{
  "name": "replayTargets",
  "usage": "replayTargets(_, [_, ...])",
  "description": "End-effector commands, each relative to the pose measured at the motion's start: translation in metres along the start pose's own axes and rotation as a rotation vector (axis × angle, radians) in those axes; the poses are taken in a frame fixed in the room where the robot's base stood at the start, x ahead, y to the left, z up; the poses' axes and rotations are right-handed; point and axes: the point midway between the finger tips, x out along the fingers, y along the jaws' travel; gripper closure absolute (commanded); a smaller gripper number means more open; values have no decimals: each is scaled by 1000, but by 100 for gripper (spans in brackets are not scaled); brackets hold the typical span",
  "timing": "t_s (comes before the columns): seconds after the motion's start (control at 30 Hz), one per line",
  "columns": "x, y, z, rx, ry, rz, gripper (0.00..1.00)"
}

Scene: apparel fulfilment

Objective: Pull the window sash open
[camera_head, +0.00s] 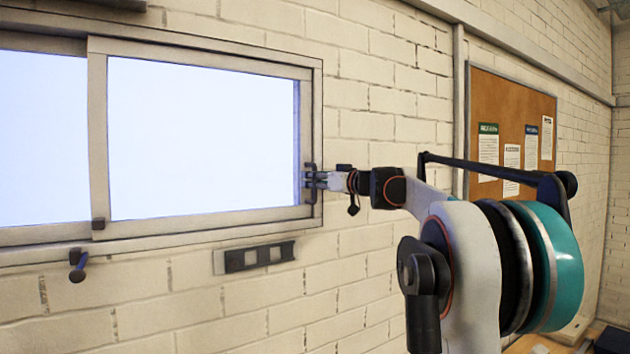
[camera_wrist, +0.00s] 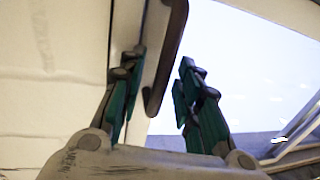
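The window sash (camera_head: 98,140) is the right-hand, light-framed pane of a sliding window in the head view, with bright glass. A dark upright handle (camera_head: 312,168) is on its right edge. My gripper (camera_head: 313,181) reaches from the right to this handle. In the wrist view, the dark bar of the handle (camera_wrist: 171,50) runs between the two green-padded fingers of my gripper (camera_wrist: 161,60). The fingers are apart, with a visible gap between the bar and the right finger. The left finger is closer to the frame side; whether it touches is unclear.
A light brick wall (camera_head: 395,75) surrounds the window. A dark blue knob-like piece (camera_head: 78,268) and a grey bracket (camera_head: 255,257) are below the sill. A cork board (camera_head: 510,105) with papers hangs on the right, behind my arm.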

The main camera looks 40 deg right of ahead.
Motion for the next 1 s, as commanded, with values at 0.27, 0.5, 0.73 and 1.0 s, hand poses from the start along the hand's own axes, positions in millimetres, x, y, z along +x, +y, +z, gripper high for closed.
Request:
replayTargets(0.27, [0,0,0,0,0,0,100])
replayTargets(0.5, [1,-9,0,0,0,-1,100])
replayTargets(0.73, [10,-55,1,0,0,-7,100])
replayTargets(1.0, [28,-146,2,-1,0,-9,100])
